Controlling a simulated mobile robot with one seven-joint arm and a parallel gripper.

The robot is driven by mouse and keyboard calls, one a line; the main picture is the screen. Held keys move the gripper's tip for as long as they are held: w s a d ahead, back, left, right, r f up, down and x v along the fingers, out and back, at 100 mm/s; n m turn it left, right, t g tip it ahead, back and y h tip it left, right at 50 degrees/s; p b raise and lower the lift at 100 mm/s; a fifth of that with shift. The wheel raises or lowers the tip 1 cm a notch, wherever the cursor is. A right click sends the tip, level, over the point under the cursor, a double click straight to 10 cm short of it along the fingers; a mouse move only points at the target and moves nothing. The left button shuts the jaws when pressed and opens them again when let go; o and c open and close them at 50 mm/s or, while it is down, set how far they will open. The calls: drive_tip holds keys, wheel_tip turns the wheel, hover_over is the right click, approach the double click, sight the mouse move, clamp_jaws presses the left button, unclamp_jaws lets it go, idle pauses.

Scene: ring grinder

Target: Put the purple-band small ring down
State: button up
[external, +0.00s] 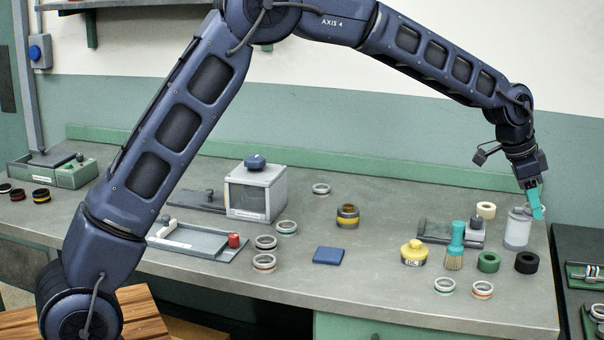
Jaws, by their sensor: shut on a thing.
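My gripper (537,212) has teal fingers and points down at the right end of the grey bench (385,285). It is shut, beside the upper part of a translucent white bottle (517,232); I cannot tell whether they touch. What it holds is hidden or too small to make out, taken to be the purple-band small ring. I can make out no purple band on the rings standing on the bench.
Near the gripper stand a cream roll (486,210), a green roll (489,262), a black roll (526,263), a brush (455,250) and a yellow-lidded jar (414,253). Two rings (444,286) (482,290) lie at the front. A dark rack (580,250) is at the right. Mid-bench has free room.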

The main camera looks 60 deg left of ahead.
drive_tip(key=s+a+n+y, duration=0.15)
drive_tip(key=a+n, duration=0.25)
drive_tip(key=a, duration=1.2)
drive_tip(key=n+y, duration=0.4)
drive_tip(key=n, duration=0.7)
hover_over(309, 217)
drive_tip(key=s+d, duration=0.1)
wheel_tip(309, 217, down, 20)
drive_tip(key=shift+r, duration=0.1)
drive_tip(key=o, duration=1)
